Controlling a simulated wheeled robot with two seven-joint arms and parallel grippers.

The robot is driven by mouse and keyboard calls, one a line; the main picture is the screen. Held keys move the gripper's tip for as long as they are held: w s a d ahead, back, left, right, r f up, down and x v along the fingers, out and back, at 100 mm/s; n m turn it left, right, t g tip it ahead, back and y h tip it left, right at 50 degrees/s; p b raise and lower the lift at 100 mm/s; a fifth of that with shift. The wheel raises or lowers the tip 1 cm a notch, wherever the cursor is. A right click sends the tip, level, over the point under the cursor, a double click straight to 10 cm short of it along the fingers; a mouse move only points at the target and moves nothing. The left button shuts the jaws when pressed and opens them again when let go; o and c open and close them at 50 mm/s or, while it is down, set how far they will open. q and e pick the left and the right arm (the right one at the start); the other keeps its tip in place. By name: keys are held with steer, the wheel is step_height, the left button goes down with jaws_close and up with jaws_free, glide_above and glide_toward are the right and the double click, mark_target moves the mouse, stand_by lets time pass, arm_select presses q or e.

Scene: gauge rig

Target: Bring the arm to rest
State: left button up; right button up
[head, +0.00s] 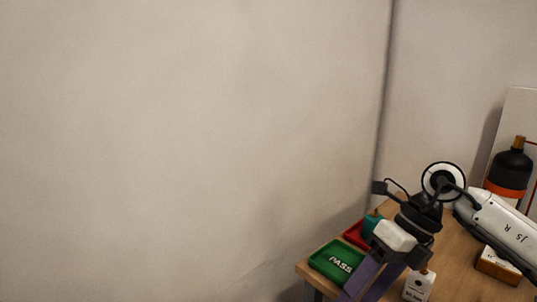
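My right arm (502,226) comes in from the right edge over a wooden table. My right gripper (368,282) points down and to the left above the table's front part. Its two purple-grey fingers look apart with a narrow gap, and nothing shows between them. Their tips are at or past the bottom edge of the picture. My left gripper and arm are not in view.
A green tray marked PASS (328,266) lies left of the gripper, a red tray (354,236) behind it. A teal object (371,223) is near the red tray. A labelled white block (417,287) stands right of the fingers. A black, orange-banded cylinder (510,172) stands back right.

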steer(key=s+a+r+m+t+y, duration=0.1)
steer(key=s+a+m+y, duration=0.15)
steer(key=a+y, duration=0.55)
steer(key=s+a+r+m+t+y, duration=0.1)
steer(key=s+a+m+y, duration=0.3)
steer(key=a, duration=0.6)
steer(key=w+d+f+m+t+h, duration=0.3)
steer(key=d+f+m+t+h, duration=0.35)
steer(key=m, duration=0.55)
steer(key=w+d+f+m+t+h, duration=0.3)
steer(key=d+f+m+t, duration=0.2)
steer(key=f+m+t, duration=0.6)
steer(key=s+d+f+m+g+h, duration=0.2)
steer(key=s+d+f+m+g, duration=0.1)
steer(key=s+f, duration=0.5)
steer(key=s+d+f+m+g+h, duration=0.3)
steer(key=s+f+m+g, duration=0.3)
steer(key=s+f, duration=0.3)
steer(key=shift+s+d+f+m+h, duration=0.25)
steer(key=shift+d+f+m+h, duration=0.1)
steer(key=shift+d+f+m, duration=0.15)
